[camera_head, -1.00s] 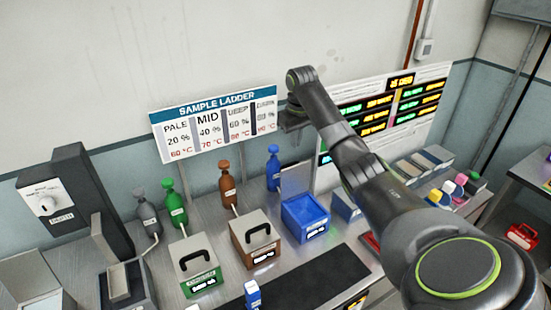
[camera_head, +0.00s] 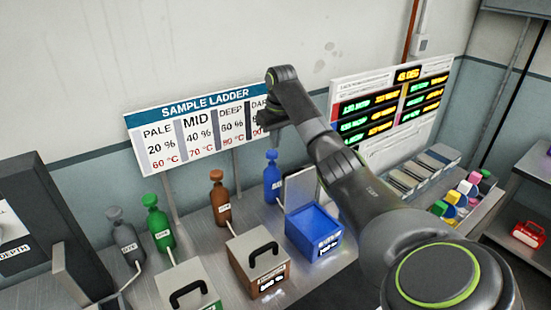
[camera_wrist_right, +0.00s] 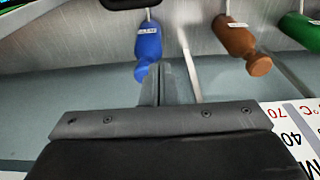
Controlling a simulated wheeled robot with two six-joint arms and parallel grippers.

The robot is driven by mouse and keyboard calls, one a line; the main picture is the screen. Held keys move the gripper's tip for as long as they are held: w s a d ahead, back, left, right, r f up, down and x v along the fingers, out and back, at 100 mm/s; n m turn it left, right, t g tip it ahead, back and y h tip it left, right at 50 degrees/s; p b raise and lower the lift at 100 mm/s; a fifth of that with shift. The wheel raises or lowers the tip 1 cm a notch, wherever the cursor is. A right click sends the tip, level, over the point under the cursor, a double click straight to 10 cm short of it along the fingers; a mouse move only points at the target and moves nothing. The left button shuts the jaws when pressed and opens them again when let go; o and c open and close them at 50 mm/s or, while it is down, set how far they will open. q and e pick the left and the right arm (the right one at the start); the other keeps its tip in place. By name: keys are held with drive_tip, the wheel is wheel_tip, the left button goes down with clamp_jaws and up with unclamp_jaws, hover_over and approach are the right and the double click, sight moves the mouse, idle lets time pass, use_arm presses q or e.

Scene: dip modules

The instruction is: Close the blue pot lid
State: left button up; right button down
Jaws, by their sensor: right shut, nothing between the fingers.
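The blue pot (camera_head: 313,232) stands on the steel counter, open. Its grey lid (camera_head: 300,188) stands upright on its hinge at the back edge. The inside of the pot looks blue, and no contents can be made out. My right gripper (camera_head: 268,118) is raised above and behind the pot, near the right end of the sample ladder sign, apart from the lid. In the right wrist view its narrow fingers (camera_wrist_right: 160,85) are shut together and empty, with the blue bottle (camera_wrist_right: 147,48) beyond them. My left gripper is not in view.
A brown pot (camera_head: 258,262) and a green pot (camera_head: 187,290) with closed, handled lids stand left of the blue pot. Blue (camera_head: 272,177), brown (camera_head: 220,200) and green (camera_head: 158,225) bottles stand behind. The sample ladder sign (camera_head: 165,152) rises at the back.

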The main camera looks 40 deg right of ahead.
sight(296, 185)
drive_tip(key=s+f+p, duration=0.3)
drive_tip(key=f+p, duration=0.3)
drive_tip(key=f, duration=0.2)
drive_tip(key=shift+a, duration=0.15)
idle(0.5)
